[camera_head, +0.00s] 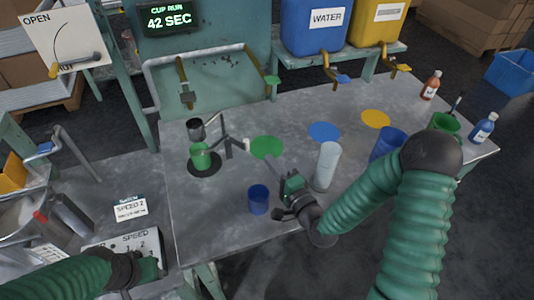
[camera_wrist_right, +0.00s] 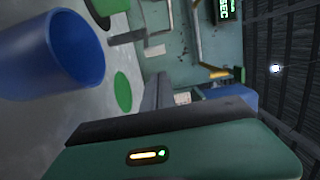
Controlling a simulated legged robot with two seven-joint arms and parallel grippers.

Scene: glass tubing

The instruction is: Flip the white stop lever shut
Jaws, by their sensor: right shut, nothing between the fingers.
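A dark stand with thin arms (camera_head: 228,146) is on the metal table, and a small white piece (camera_head: 246,144) that looks like the lever's end shows at its right. A pale end also shows in the right wrist view (camera_wrist_right: 154,50); whether the lever is open or shut is too small to tell. A green cup (camera_head: 200,158) sits by the stand on a dark disc. My right gripper (camera_head: 271,162) is shut and empty, to the lower right of the white piece and apart from it. My left gripper (camera_head: 150,268) is at the lower left, its fingers unclear.
A blue cup (camera_head: 258,200) stands left of my right gripper, close by. A clear cylinder (camera_head: 327,165) stands right of it, near my forearm. Green (camera_head: 266,147), blue (camera_head: 323,131) and yellow (camera_head: 376,119) discs lie flat behind. A speed box (camera_head: 126,250) is at the left.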

